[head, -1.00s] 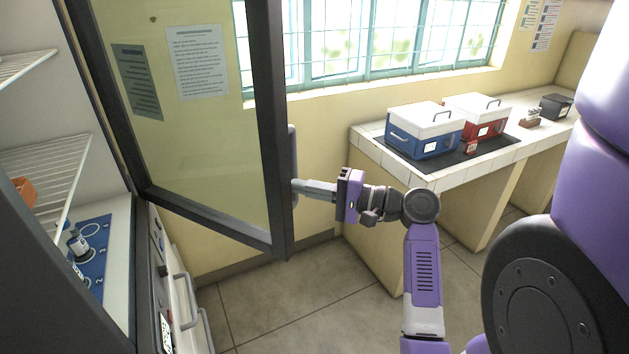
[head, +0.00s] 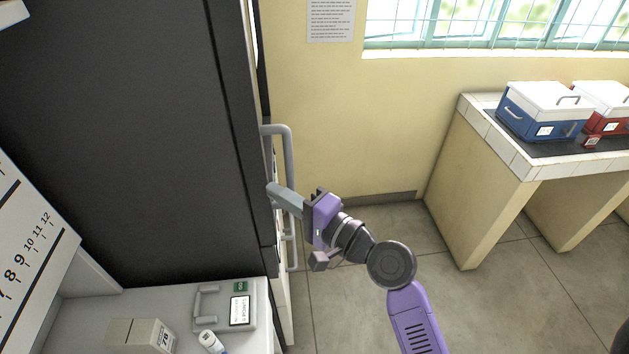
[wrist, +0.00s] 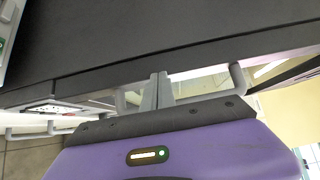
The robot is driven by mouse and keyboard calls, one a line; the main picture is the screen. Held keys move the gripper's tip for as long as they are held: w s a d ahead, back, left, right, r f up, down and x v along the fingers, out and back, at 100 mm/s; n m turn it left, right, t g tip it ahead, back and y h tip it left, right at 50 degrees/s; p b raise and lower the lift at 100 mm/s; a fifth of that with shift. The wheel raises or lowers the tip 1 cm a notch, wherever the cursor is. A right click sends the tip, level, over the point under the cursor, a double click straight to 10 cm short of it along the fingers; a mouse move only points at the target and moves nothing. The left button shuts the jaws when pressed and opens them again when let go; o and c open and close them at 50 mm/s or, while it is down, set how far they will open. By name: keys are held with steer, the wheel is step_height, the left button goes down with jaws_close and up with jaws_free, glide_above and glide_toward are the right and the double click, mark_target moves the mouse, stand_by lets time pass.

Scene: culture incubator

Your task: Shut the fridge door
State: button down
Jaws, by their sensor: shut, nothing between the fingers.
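The fridge (head: 130,120) shows in the head view as a tall dark cabinet seen from its side. Its door (head: 262,70) is seen almost edge-on along the cabinet's front, with a thin light sliver beside it near the top. I cannot tell whether it sits fully flush. The grey door handle (head: 288,155) stands out from the front and also shows in the wrist view (wrist: 237,78). My gripper (head: 272,190) is shut and empty, its fingertips close to the door front beside the handle. In the wrist view the fingertips (wrist: 158,85) lie between the handle's two ends; contact is unclear.
A pale bench (head: 265,325) with a small grey device (head: 222,308) and a white box (head: 140,335) stands at lower left. A tiled counter (head: 520,155) with a blue cooler box (head: 545,112) stands at right. Open floor (head: 370,235) lies between.

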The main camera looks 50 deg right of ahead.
steer(key=shift+w+a+r, duration=0.2)
steer(key=shift+w+a, duration=0.15)
steer(key=shift+a, duration=0.25)
steer(key=shift+w+a+r, duration=0.15)
steer(key=shift+w+a, duration=0.15)
steer(key=shift+a, duration=0.3)
steer(key=shift+a+f, duration=0.1)
steer(key=shift+a, duration=0.1)
steer(key=shift+a+y, duration=0.1)
steer(key=shift+y, duration=0.2)
steer(key=shift+s+d+f, duration=0.25)
steer(key=shift+s+d, duration=0.05)
steer(key=s+d+h+b, duration=0.1)
steer(key=s+d+b, duration=0.1)
steer(key=s, duration=0.6)
steer(key=shift+s+b, duration=0.2)
steer(key=shift+b, duration=0.55)
steer(key=shift+d, duration=0.1)
